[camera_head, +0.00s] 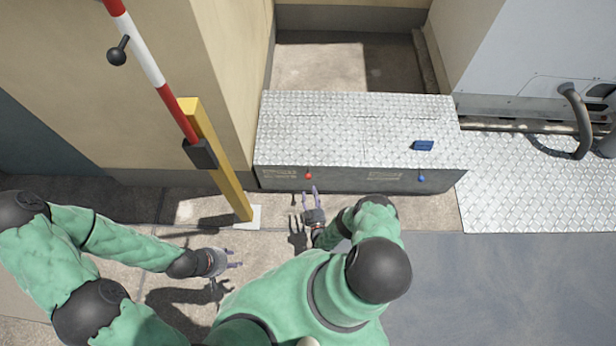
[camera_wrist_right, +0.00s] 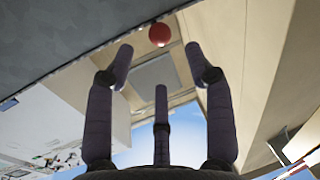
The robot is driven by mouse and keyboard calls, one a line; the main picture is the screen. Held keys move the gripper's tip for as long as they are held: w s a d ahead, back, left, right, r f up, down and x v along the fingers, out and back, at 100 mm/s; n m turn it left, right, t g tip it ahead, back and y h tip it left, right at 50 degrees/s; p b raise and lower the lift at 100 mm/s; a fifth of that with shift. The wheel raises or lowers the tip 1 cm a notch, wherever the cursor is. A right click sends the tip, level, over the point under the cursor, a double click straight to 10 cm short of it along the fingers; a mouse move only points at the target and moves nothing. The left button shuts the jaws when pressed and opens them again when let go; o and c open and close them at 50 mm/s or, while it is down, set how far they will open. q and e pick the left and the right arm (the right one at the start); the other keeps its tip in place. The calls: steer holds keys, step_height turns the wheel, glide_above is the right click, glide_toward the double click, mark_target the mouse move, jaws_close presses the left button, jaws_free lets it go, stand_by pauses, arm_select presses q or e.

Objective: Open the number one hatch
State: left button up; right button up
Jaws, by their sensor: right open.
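A low box with a diamond-plate metal top (camera_head: 330,130) stands against the wall. Its dark front face carries a red knob (camera_head: 308,175) on the left, a blue knob (camera_head: 421,178) on the right, and two labels too small to read, so I cannot tell which hatch is number one. The lid lies closed. My right gripper (camera_head: 314,190) is open and empty, just in front of and below the red knob. In the right wrist view the red knob (camera_wrist_right: 159,34) sits beyond the spread fingers (camera_wrist_right: 162,65), apart from them. My left gripper (camera_head: 238,265) hangs low at left, seemingly empty; its finger opening is unclear.
A blue block (camera_head: 423,145) lies on the box top at right. A yellow post (camera_head: 215,160) with a red-and-white barrier pole (camera_head: 150,60) stands left of the box. A grey unit with a hose (camera_head: 578,120) is at right. Open floor lies at lower right.

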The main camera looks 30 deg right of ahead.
mark_target(308, 176)
steer(key=b+x, duration=0.2)
steer(key=x, duration=0.7)
steer(key=shift+w, duration=0.15)
jaws_close()
